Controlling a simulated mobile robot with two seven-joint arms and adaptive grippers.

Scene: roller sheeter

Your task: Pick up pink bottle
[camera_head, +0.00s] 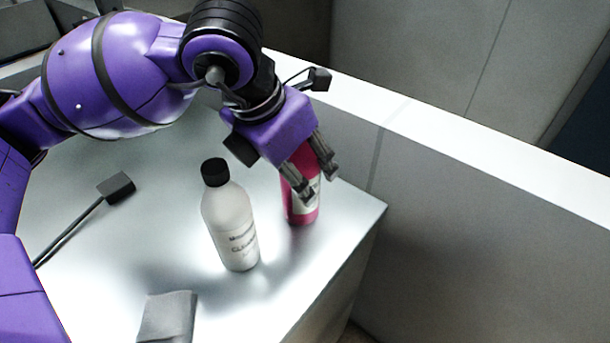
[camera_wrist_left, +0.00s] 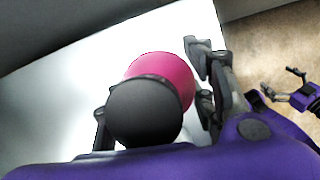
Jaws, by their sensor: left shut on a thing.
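The pink bottle (camera_head: 302,213) stands upright near the right edge of the metal table. In the left wrist view its pink body (camera_wrist_left: 170,75) shows past its dark cap (camera_wrist_left: 145,112). My left gripper (camera_head: 319,187) comes down from above and is shut on the bottle, with fingers on both sides of it. The gripper hides the bottle's top in the head view. My right gripper (camera_wrist_left: 284,87) shows small at the right of the left wrist view, empty, with its fingers apart. It is far from the bottle.
A white bottle with a black cap (camera_head: 231,225) stands close to the left of the pink one. A grey block (camera_head: 168,317) lies at the table's front. A dark flat-headed tool (camera_head: 116,188) lies at left. A low wall with a white top (camera_head: 440,128) runs behind.

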